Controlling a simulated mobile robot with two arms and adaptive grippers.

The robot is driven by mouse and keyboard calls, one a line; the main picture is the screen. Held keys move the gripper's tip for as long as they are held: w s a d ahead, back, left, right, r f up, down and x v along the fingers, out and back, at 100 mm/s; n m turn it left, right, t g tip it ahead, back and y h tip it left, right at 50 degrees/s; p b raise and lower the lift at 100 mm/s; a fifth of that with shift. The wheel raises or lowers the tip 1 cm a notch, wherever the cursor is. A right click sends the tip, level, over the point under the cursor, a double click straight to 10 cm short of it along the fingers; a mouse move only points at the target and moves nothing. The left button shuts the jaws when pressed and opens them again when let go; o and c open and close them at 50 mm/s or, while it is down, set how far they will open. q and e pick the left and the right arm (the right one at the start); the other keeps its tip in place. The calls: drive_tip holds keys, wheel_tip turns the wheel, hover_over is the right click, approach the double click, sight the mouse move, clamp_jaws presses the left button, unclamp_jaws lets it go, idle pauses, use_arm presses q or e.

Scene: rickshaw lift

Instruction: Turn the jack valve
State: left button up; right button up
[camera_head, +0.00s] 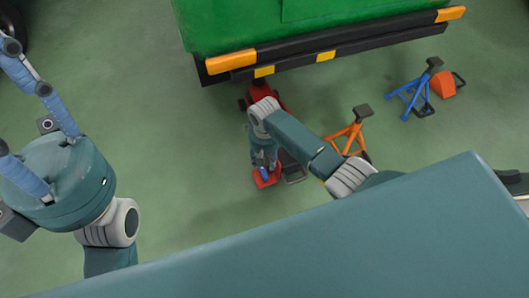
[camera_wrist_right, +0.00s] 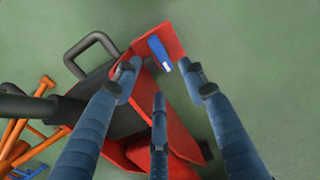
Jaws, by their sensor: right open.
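The red jack (camera_head: 262,92) lies under the edge of the green vehicle, partly hidden by my right arm. Its red end plate (camera_wrist_right: 170,38) carries a small blue-and-white piece (camera_wrist_right: 158,52), possibly the valve, which also shows in the head view (camera_head: 265,172). My right gripper (camera_wrist_right: 158,82) is open, with its three blue fingers over the jack. Two fingertips are on either side of the blue piece, and the third is below it. I cannot tell whether any finger touches. My left gripper (camera_head: 12,95) is open and empty at the far left.
The green vehicle (camera_head: 230,25) with its dark bumper spans the top of the head view. An orange jack stand (camera_head: 352,130), a blue jack stand (camera_head: 415,90) and an orange wedge (camera_head: 443,85) stand right of the jack. The green floor (camera_head: 185,200) is clear between my arms.

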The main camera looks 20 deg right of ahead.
sight(264, 169)
wheel_tip(264, 169, up, 5)
drive_tip(key=shift+f, duration=0.1)
idle(0.6)
